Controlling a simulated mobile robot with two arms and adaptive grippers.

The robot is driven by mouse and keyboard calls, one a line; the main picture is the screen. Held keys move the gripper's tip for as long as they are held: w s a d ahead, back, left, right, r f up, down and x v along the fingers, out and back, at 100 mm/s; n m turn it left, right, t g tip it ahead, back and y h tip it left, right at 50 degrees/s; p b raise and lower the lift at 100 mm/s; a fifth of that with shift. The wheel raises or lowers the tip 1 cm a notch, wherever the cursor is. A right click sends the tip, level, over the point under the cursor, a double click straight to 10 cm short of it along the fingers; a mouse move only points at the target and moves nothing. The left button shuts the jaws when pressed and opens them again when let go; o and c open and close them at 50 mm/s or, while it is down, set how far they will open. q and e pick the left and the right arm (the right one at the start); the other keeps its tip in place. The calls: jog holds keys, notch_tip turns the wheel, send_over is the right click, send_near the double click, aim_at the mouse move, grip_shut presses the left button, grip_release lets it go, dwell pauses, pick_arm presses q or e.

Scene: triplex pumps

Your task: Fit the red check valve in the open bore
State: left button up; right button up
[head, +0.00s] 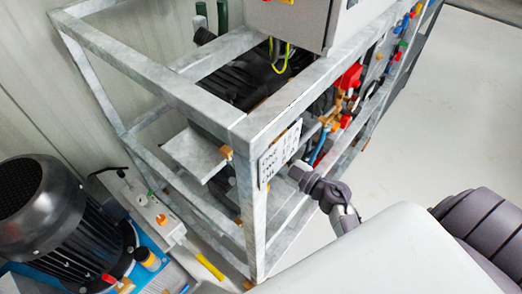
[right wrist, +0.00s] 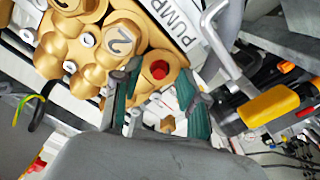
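In the right wrist view, a brass pump block (right wrist: 90,45) with rounded caps fills the upper left; one cap is marked "2". A small red round piece (right wrist: 159,69) shows in a brass ring near the block's right end; I cannot tell whether it is the check valve or a fitted cap. My right gripper (right wrist: 160,95) has two green-padded fingers spread apart, one each side of the line toward the red piece, with no object clearly gripped. In the head view the gripper's tip is hidden behind the frame. An open bore cannot be made out. My left gripper is not in view.
A white "PUMP" label (right wrist: 188,32) and a yellow-handled part (right wrist: 268,104) lie right of the block in the right wrist view. In the head view, a grey steel frame (head: 245,128) surrounds the equipment, a motor (head: 45,215) stands left, and open floor (head: 450,110) lies right.

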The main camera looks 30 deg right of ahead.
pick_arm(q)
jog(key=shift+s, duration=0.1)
pick_arm(e)
jog(key=v, duration=0.8)
